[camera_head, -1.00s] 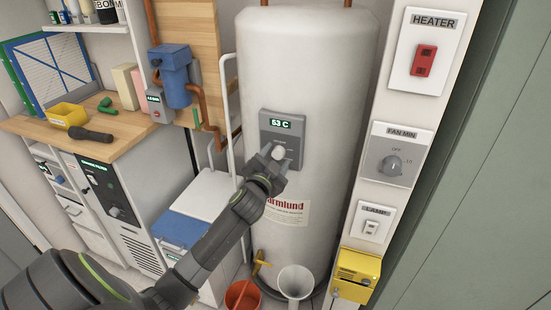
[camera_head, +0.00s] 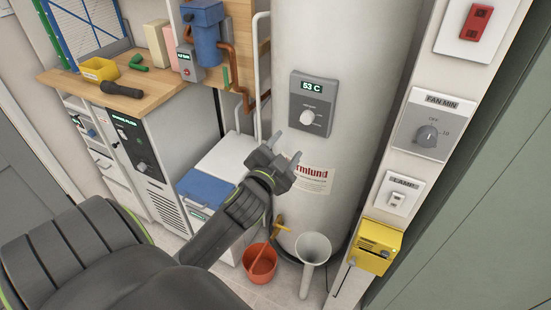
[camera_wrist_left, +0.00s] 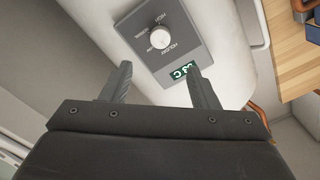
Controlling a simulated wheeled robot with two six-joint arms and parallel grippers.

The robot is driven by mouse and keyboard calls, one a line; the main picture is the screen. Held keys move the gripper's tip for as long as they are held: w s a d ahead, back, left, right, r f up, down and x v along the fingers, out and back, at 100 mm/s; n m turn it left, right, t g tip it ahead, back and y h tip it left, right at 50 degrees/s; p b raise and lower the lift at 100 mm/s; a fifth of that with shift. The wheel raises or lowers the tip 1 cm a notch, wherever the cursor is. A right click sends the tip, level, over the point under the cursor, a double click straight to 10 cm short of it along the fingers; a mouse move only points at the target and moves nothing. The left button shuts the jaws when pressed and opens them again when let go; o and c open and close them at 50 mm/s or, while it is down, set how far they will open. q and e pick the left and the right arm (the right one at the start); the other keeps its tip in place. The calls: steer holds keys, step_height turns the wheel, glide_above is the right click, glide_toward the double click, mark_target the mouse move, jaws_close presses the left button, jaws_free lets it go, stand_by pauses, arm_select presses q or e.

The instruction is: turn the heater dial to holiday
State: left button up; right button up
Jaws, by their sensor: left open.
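The heater's grey control panel (camera_head: 297,101) is on the front of the white tank (camera_head: 345,60). Its display reads 53 C, and the white round dial (camera_head: 308,117) sits below it. In the left wrist view the dial (camera_wrist_left: 160,38) shows several printed labels around it, one reading HOLIDAY; its exact setting is hard to read. My left gripper (camera_head: 287,160) is open and empty, below and left of the dial and apart from it. In the left wrist view its two fingers (camera_wrist_left: 158,85) stand spread, with the panel beyond them. My right gripper is not in view.
A fan switch (camera_head: 427,135), a lamp switch (camera_head: 397,199) and a yellow box (camera_head: 375,247) are on the right-hand post. A red bucket (camera_head: 260,265) and a white funnel (camera_head: 313,248) stand below. A workbench (camera_head: 140,101) is at left.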

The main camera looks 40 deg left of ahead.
arm_select(q)
steer(key=shift+v, duration=2.65)
